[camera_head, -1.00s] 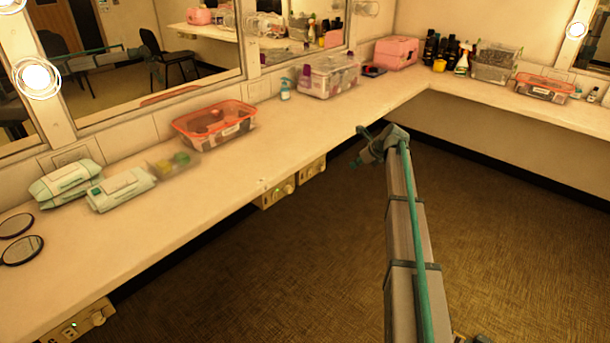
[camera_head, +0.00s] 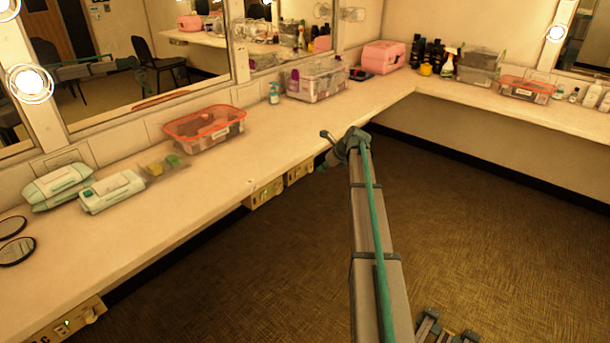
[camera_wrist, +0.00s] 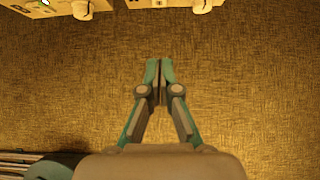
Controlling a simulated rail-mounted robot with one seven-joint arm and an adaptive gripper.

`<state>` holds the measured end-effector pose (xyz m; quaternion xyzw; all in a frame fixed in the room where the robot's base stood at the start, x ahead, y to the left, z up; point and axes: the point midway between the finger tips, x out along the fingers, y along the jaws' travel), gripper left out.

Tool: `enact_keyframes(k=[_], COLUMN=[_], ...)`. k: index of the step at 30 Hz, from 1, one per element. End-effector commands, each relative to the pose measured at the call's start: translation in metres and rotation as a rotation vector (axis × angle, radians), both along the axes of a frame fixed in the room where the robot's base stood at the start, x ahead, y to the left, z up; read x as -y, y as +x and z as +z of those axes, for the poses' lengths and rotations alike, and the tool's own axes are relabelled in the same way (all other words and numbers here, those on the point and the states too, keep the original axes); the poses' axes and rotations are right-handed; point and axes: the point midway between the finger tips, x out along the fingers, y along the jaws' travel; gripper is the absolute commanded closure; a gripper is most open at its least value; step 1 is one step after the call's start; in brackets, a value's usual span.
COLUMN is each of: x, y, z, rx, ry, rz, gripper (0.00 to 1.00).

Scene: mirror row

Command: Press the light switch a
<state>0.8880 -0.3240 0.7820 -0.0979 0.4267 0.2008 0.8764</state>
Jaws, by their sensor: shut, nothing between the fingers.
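Cream switch panels are fixed under the counter's front edge. One panel (camera_head: 263,193) and another just right of it (camera_head: 298,172) sit mid-picture; a third panel (camera_head: 75,323) with a green light is at lower left. I cannot tell which carries light switch a. In the wrist view, two panels show at the top edge, cut off: the left panel (camera_wrist: 38,6) has a green light and a pale knob, the right panel (camera_wrist: 165,3) also has a knob. My gripper (camera_wrist: 160,68) is shut and empty, over carpet, apart from both panels.
The long counter (camera_head: 225,180) carries wipes packs (camera_head: 110,191), an orange-rimmed tub (camera_head: 205,127), a clear bin (camera_head: 318,80) and a pink case (camera_head: 384,57). Mirrors line the wall behind. The carpeted floor (camera_head: 480,220) right of the counter is open.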

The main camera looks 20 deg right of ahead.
Motion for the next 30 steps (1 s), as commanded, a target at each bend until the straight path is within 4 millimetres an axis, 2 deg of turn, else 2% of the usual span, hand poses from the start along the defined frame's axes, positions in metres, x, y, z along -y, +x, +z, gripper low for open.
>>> enact_keyframes(k=[8,20,24,30], x=[-0.007,-0.028,-0.036,-0.043], y=[0.017,0.059,0.078,0.090], z=[-0.022,-0.082,-0.081,-0.083], rx=[-0.001,-0.002,0.000,0.000], ry=[0.000,0.001,0.000,0.001], rz=[0.001,0.001,0.000,0.001], gripper=[1.00,1.00,1.00,1.00])
